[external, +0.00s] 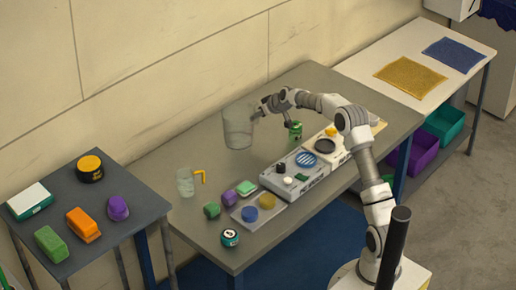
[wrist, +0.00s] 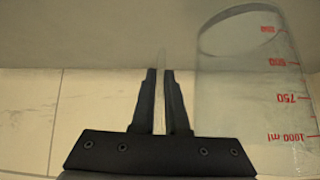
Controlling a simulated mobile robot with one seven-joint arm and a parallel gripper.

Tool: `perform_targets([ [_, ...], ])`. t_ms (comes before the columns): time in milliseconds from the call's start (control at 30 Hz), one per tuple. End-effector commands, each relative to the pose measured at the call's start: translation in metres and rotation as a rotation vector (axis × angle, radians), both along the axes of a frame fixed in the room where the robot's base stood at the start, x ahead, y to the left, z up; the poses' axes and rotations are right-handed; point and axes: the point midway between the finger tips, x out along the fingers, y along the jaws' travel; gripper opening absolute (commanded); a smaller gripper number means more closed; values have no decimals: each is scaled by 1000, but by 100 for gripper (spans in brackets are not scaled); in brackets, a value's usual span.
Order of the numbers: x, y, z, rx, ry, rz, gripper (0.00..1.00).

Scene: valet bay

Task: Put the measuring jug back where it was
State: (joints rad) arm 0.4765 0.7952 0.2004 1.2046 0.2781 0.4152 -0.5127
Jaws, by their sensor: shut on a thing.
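The measuring jug (external: 238,130) is large, clear and looks upright at the back of the grey table in the external view. In the wrist view the jug (wrist: 245,90) fills the right side, with red marks including 750 and 1000 ml, appearing upside down. My gripper (external: 259,112) is at the jug's right side, near its upper part. In the wrist view my gripper (wrist: 160,90) is shut on a thin clear strip, which looks like the jug's handle. I cannot tell whether the jug's base touches the table.
The tabletop between the two jugs is clear. The wall is close behind.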

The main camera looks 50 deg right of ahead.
Motion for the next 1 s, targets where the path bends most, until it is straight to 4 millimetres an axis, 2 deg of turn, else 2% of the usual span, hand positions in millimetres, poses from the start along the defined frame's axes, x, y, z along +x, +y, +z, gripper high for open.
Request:
perform_targets([
  [100, -1, 0, -20, 4, 3, -1, 0],
  [200, 0, 0, -31, 2, 0, -1, 0],
  [600, 0, 0, -37, 1, -1, 0, 0],
  [633, 0, 0, -36, 1, 1, 1, 16],
  [767, -1, 0, -36, 1, 1, 0, 39],
  [800, -1, 0, -36, 1, 1, 0, 42],
  [1000, -1, 0, -36, 1, 1, 0, 42],
])
